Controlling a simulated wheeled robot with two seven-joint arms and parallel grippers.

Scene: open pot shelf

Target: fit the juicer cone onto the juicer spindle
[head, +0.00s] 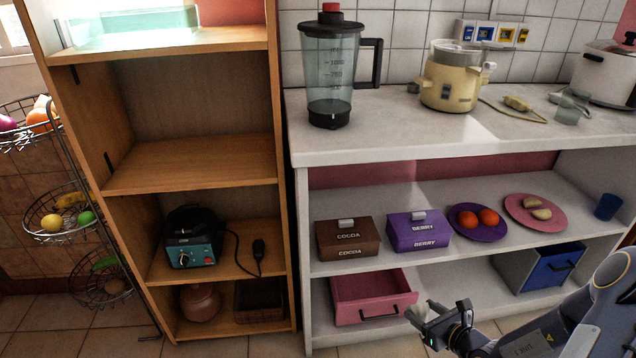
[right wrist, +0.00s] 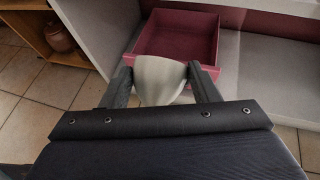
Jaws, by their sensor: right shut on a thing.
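The pale yellow juicer (head: 450,82) stands on the white counter, with a greyish clear top part (head: 456,50). I cannot make out its spindle at this size. My right gripper (head: 428,316) is low at the lower right of the head view, in front of the lower shelf and well below the juicer. It is shut on the off-white juicer cone (right wrist: 160,79), which sits between the two fingers in the right wrist view. The cone (head: 417,311) shows small in the head view beside the pink drawer. My left gripper is not in view.
An open pink drawer (head: 371,294) is just beside the cone. Brown cocoa (head: 346,238) and purple berry (head: 417,232) boxes and plates with food stand on the shelf above. A blender (head: 331,70) and white pot (head: 606,74) flank the juicer. The counter (head: 395,128) front edge overhangs.

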